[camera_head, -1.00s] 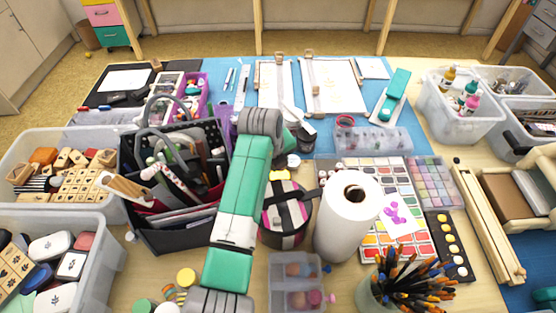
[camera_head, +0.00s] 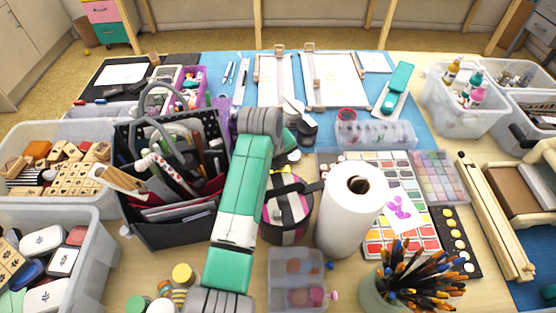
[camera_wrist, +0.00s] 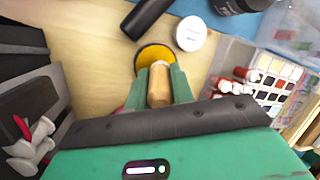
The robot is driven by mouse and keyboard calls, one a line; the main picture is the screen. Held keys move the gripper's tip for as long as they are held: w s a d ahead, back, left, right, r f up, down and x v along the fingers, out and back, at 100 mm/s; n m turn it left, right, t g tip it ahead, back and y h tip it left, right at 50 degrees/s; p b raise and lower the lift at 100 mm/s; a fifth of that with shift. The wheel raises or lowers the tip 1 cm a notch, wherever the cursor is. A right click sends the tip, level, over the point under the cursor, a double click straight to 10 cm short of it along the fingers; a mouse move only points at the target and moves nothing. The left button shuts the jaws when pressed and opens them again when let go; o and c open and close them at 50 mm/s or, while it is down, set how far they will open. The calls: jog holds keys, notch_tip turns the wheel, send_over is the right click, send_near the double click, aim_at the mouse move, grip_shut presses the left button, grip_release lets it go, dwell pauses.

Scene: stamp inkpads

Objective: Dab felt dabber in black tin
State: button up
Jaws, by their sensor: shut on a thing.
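In the wrist view, my gripper (camera_wrist: 159,92) has its green fingers shut on the felt dabber's wooden handle (camera_wrist: 160,84). A mustard-yellow disc (camera_wrist: 154,56) shows at the handle's far end. I cannot tell whether it is the dabber's felt or something underneath. A dark round tin or pot (camera_wrist: 236,4) is cut off at the top right of the wrist view. In the head view, a black round container (camera_head: 308,131) stands on the blue mat, just right of my wrist. My arm hides the fingers and dabber there.
A small white disc (camera_wrist: 190,34) lies right of the dabber. A black organizer (camera_head: 160,222) stands left of my arm. A striped pot (camera_head: 287,212) and an upright paper roll (camera_head: 345,225) stand close on the right. Bare table shows around the white disc.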

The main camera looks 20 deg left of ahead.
jog(key=shift+f, duration=0.4)
jog(key=shift+f+p, duration=0.35)
jog(key=shift+p, duration=0.5)
dwell(4.4)
notch_tip(320, 180, up, 7)
jog(key=p, duration=0.6)
jog(key=shift+r, duration=0.1)
dwell(0.7)
